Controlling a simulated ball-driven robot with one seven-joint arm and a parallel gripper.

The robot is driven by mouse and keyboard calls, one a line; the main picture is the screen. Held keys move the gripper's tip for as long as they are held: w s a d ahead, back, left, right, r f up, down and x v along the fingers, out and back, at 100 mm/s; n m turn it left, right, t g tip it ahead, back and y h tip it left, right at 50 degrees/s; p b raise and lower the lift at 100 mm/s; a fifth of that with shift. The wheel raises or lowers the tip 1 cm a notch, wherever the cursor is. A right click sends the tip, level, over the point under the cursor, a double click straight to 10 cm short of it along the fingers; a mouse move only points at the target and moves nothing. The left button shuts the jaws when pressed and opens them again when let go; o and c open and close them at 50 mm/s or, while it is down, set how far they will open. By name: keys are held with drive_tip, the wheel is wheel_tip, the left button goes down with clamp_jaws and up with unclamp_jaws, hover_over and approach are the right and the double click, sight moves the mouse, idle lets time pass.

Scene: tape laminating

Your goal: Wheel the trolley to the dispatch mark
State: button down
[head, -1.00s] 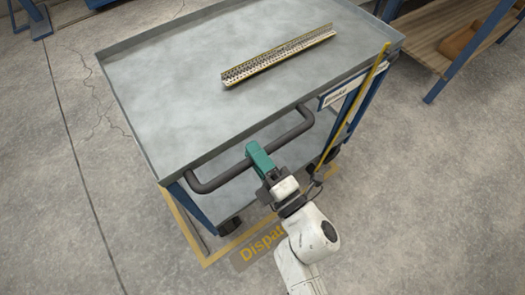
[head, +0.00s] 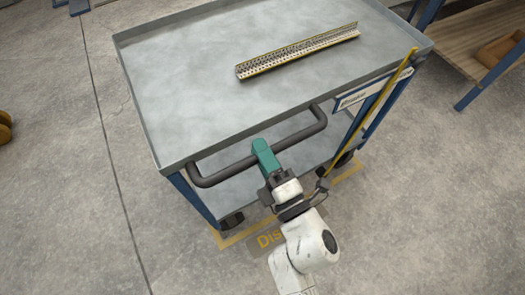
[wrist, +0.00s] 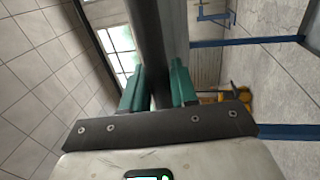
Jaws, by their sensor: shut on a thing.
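The trolley (head: 190,85) has a grey tray top, blue legs and a dark bar handle (head: 214,181) on its near side. My gripper (head: 263,150) has its teal jaws shut around this handle, near its middle. In the wrist view the dark bar (wrist: 150,45) runs between the two teal fingers (wrist: 157,88). The dispatch mark (head: 235,239) is a yellow outline on the floor under the trolley's near end. Its lettering is partly hidden by my arm. The near-left wheel (head: 232,221) stands close to the outline's left corner. The mark's far part is hidden beneath the trolley.
A perforated metal strip (head: 298,53) with a yellow edge lies on the tray. A wooden-shelved bench (head: 465,45) is at the upper right. The floor on the left (head: 60,200) is mostly clear.

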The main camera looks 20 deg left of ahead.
drive_tip(key=c, duration=1.1)
unclamp_jaws()
drive_tip(key=shift+s+a+f, duration=0.1)
drive_tip(key=shift+s+a, duration=0.15)
drive_tip(key=shift+a, duration=0.05)
drive_tip(key=shift+o, duration=0.5)
drive_tip(key=shift+d, duration=0.1)
drive_tip(key=v, duration=1)
drive_tip(key=shift+s+d, duration=0.2)
drive_tip(key=shift+d, duration=0.05)
drive_tip(key=shift+f, duration=0.1)
